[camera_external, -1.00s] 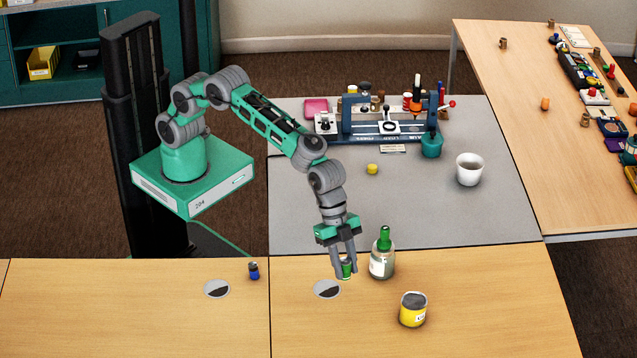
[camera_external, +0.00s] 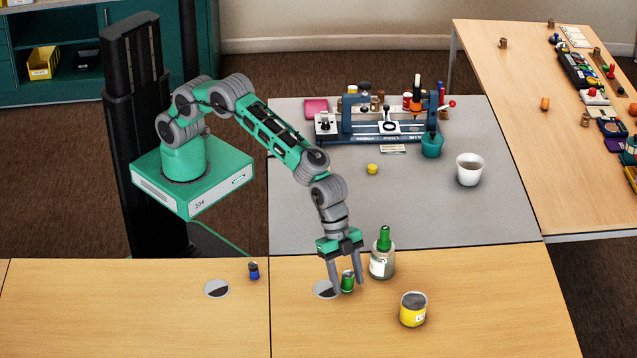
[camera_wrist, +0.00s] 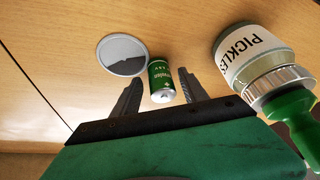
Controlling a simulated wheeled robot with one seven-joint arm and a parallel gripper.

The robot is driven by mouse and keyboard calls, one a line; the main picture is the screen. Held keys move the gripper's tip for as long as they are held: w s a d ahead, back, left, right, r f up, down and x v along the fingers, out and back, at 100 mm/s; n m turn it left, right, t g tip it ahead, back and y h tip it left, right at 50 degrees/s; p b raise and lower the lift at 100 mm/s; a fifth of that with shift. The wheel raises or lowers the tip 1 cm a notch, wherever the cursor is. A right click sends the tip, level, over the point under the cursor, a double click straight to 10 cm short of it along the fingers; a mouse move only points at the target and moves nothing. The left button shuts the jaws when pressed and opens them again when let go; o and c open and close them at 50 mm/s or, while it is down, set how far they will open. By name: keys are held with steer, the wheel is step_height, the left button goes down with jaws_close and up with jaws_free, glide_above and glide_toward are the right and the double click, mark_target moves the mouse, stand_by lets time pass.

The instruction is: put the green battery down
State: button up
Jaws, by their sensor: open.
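The green battery (camera_external: 347,281) stands on the wooden table, just right of a round grey and black disc (camera_external: 324,289). In the wrist view the battery (camera_wrist: 160,82) is between the two spread fingers, with space on both sides. My gripper (camera_external: 349,290) is open around it and points down at the table. The gripper also shows in the wrist view (camera_wrist: 158,80). In the external view the fingers partly flank the battery, and its lower end is near the table surface.
A pickles jar with a green-necked bottle top (camera_external: 381,262) stands close at the right. A yellow tin (camera_external: 413,309) is further right and nearer the front. A small blue battery (camera_external: 253,271) and another disc (camera_external: 217,289) lie to the left. The table's front middle is clear.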

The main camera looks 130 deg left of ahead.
steer(key=shift+r, duration=0.1)
steer(key=shift+r, duration=0.3)
steer(key=v, duration=1.2)
steer(key=s+r+n+g, duration=0.1)
steer(key=s+r+n, duration=0.1)
steer(key=s, duration=1.5)
steer(key=s+a+f+n+g+y, duration=0.1)
steer(key=s+f, duration=0.2)
steer(key=s, duration=0.7)
steer(key=s+a+f+n+g+y, duration=0.1)
steer(key=s+f, duration=0.2)
steer(key=s, duration=0.7)
step_height(320, 180, up, 11)
steer(key=w+t+p, duration=0.1)
steer(key=w+p, duration=0.1)
steer(key=p, duration=0.6)
steer(key=shift+d+h, duration=0.15)
steer(key=shift+h, duration=0.15)
steer(key=shift+f, duration=0.15)
